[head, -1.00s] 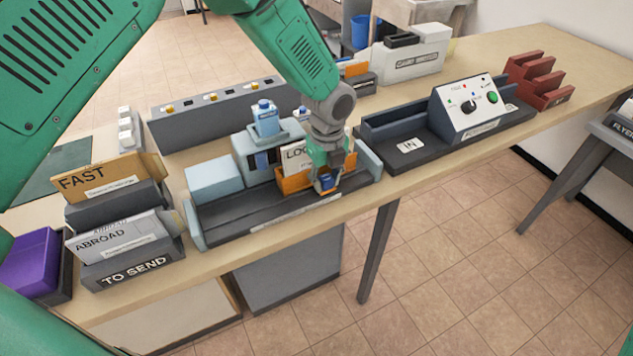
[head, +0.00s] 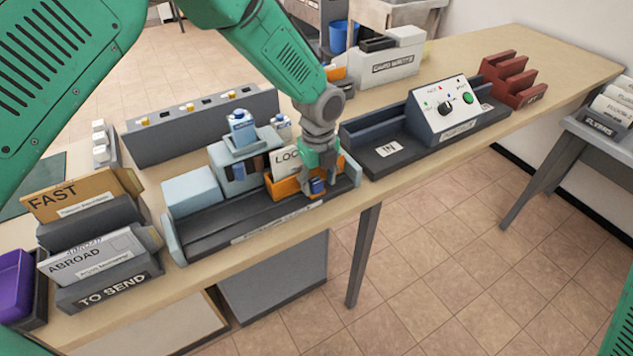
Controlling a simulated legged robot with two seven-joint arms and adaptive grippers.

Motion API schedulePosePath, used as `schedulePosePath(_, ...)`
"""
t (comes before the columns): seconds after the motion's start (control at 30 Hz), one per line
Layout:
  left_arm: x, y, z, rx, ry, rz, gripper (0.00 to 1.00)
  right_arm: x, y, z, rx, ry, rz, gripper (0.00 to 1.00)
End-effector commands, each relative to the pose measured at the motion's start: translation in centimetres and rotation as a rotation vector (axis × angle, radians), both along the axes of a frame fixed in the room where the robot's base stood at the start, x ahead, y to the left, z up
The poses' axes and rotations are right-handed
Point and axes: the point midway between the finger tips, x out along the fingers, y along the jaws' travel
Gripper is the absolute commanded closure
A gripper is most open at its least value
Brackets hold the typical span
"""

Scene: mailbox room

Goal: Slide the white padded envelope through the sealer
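A white upright envelope or card marked "LOC…" (head: 284,162) stands in an orange holder (head: 285,187) on a long dark tray (head: 215,233) with light-blue ends. I cannot tell whether it is padded. A light-blue machine (head: 228,160), which may be the sealer, stands at the tray's back edge, left of the holder. My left gripper (head: 318,184) is low over the tray's right part, at the holder's right end, and seems closed on it; a small blue part shows at its fingertips. The gripper hides part of the holder and the lettering. My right gripper is not in view.
A "TO SEND" rack (head: 112,290) with "FAST" and "ABROAD" mail stands left. Right of the tray are a dark "IN" unit (head: 400,160) with a control panel (head: 452,108) and a red rack (head: 512,80). A blue-capped bottle (head: 241,128) sits on the machine. The floor is clear.

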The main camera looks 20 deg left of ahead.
Motion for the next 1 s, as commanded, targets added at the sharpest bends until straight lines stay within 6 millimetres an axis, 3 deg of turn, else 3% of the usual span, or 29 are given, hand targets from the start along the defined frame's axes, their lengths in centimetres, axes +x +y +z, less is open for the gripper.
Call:
schedulePosePath(0.33, -0.2, 0.1, 1.0, 0.003, 0.004, 0.000, 0.55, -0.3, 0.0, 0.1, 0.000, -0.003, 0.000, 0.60)
schedulePosePath(0.7, 0.0, -0.1, 8.5, 0.001, 0.002, 0.000, 0.55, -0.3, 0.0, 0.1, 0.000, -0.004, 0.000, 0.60)
schedulePosePath(1.0, 0.1, -0.1, 11.6, 0.002, 0.005, 0.000, 0.55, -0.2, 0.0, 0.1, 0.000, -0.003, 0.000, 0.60)
